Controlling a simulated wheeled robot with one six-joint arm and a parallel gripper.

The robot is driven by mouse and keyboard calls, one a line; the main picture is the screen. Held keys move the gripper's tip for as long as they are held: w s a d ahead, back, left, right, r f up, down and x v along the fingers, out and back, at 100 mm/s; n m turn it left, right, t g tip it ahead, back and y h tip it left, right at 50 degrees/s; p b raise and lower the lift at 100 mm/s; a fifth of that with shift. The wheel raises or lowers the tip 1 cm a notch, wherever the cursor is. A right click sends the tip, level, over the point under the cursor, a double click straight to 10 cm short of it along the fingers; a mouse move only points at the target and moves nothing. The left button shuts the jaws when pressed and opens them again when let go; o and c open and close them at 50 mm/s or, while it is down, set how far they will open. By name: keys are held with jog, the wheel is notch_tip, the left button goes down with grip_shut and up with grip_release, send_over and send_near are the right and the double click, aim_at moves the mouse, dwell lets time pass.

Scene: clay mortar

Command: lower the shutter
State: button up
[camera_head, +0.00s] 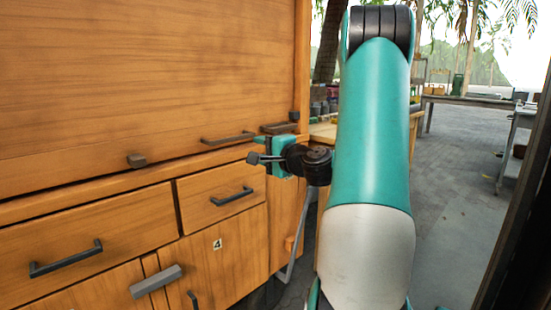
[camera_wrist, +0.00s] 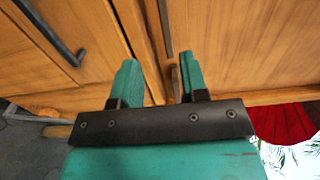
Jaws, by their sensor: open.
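The shutter (camera_head: 150,80) is a large flat wooden panel on the cabinet's upper part in the head view. Its lower edge is close to the ledge above the drawers, and it looks lowered. A dark bar handle (camera_head: 228,138) is near that lower edge. My gripper (camera_head: 262,150) is just right of this handle in the head view, in front of the cabinet. In the wrist view my gripper (camera_wrist: 160,75) has two teal fingers spread apart. A dark bar (camera_wrist: 165,28) shows beyond the gap between them; I cannot tell whether it is touched.
Below the ledge are drawers with dark handles (camera_head: 66,260) (camera_head: 231,196) and doors, one marked 4 (camera_head: 217,244). Open paved floor (camera_head: 450,180) and tables lie to the right. A red thing (camera_wrist: 285,122) shows in the wrist view.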

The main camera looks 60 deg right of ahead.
jog(key=b+v, duration=0.1)
jog(key=v, duration=0.4)
jog(key=shift+s, duration=0.1)
dwell(0.4)
jog(key=w+a+f+n+g+y, duration=0.2)
jog(key=a+n+y, duration=0.25)
jog(key=a, duration=0.45)
jog(key=w+a+f+n+g+y, duration=0.1)
jog(key=w+a+n+g+y, duration=0.15)
jog(key=a+n, duration=0.4)
jog(key=w+a+f+n+g+y, duration=0.25)
jog(key=a+y, duration=0.25)
jog(key=a, duration=0.5)
jog(key=s+a+f+n+g+h, duration=0.3)
jog(key=s+a+n+g, duration=0.7)
jog(key=s+a+n, duration=0.65)
notch_tip(320, 180, up, 32)
jog(key=s+m+p, duration=0.1)
jog(key=m+p, duration=0.1)
jog(key=p, duration=2.9)
jog(key=shift+r+p, duration=0.2)
jog(key=shift+p, duration=0.2)
